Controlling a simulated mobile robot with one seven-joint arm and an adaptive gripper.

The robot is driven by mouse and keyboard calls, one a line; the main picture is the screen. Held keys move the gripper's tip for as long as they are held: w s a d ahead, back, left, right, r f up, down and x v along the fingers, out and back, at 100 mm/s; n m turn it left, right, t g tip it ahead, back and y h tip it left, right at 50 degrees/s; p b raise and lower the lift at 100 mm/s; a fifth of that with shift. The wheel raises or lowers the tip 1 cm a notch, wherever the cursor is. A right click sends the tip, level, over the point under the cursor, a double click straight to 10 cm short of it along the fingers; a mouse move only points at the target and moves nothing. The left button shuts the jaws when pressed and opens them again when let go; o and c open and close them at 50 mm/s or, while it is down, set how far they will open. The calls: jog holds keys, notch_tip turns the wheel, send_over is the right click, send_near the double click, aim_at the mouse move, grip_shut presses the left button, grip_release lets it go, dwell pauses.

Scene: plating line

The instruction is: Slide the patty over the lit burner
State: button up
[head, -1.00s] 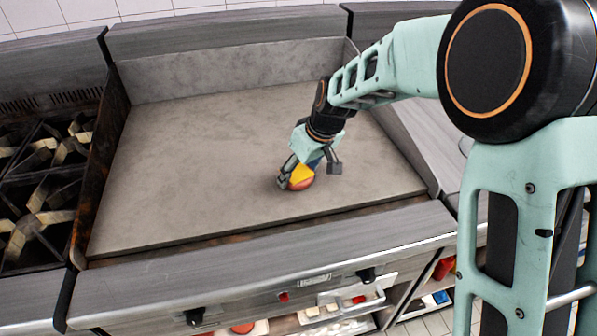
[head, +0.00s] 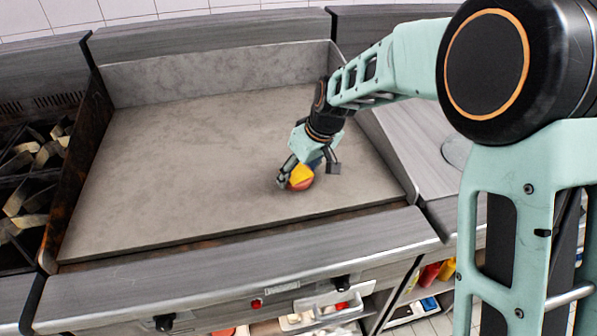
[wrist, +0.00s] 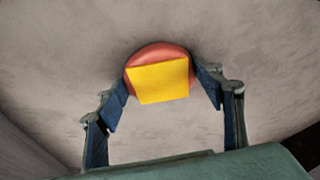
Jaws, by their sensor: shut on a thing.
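The reddish-brown patty (head: 301,185) with a yellow cheese slice (head: 301,174) on top is on the grey griddle plate (head: 180,170), right of centre near the front. My gripper (head: 308,176) is down at the plate around it. In the wrist view the patty (wrist: 160,50) lies between the two fingers, and the cheese slice (wrist: 160,82) covers much of it. My gripper (wrist: 164,92) is shut on the patty. No flame shows. A small red lamp (head: 257,303) is on the front panel between two black knobs.
An open burner range (head: 35,170) with metal grates stands left of the griddle, past a raised side wall. A raised wall bounds the back. A steel counter (head: 410,135) is at right. Shelves with food sit below. The griddle left of my gripper is bare.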

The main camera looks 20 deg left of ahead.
dwell(0.3)
jog(key=o, duration=1.3)
jog(key=shift+c, duration=0.2)
jog(key=v, duration=1.2)
